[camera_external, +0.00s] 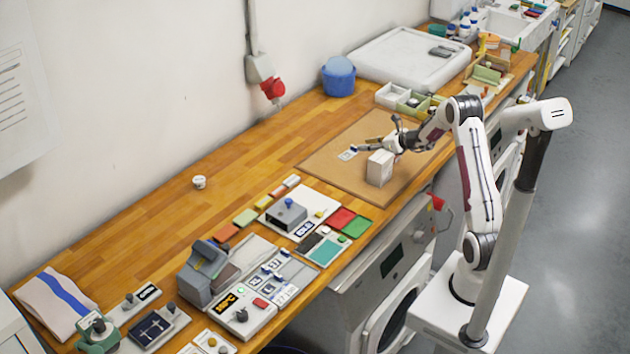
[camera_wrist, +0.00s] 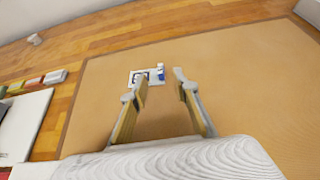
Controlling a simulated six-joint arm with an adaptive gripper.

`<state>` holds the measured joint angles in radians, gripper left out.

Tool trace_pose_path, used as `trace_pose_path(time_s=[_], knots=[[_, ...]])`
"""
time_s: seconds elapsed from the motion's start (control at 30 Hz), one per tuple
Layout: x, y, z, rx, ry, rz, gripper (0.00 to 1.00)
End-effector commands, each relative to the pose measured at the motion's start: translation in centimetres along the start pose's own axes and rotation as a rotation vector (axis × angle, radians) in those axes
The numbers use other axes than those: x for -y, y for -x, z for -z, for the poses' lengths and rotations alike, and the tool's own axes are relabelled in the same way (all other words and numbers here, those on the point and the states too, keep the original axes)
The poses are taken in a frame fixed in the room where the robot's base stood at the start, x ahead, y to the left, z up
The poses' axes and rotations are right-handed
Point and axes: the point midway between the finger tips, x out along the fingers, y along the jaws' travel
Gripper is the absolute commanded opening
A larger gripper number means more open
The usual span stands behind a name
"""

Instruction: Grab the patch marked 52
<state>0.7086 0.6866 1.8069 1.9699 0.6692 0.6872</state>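A small white patch (camera_external: 348,154) with dark blue marking lies on the brown mat. It shows in the wrist view (camera_wrist: 142,77) just beyond my gripper's left fingertip, which partly overlaps it in that view; its number is too small to read surely. My gripper (camera_wrist: 158,82) is open, its two fingers apart with bare mat between them. In the external view my gripper (camera_external: 372,145) is low over the mat, to the right of the patch. Other small marked patches (camera_external: 304,229) lie in the tool area at the left, not legible.
Sorting trays (camera_external: 410,102) stand behind the arm and a blue tub (camera_external: 338,77) near the wall. Coloured pads and devices crowd the near left of the wooden bench. The mat's left part is clear.

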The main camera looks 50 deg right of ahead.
Motion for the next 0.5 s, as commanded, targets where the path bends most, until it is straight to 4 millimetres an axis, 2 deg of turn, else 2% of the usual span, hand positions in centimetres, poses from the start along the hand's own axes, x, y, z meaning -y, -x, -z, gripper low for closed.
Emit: trace_pose_path(time_s=[0.5], knots=[[0.03, -0.56, -0.01, 0.0, 0.0, 0.0, 0.3]])
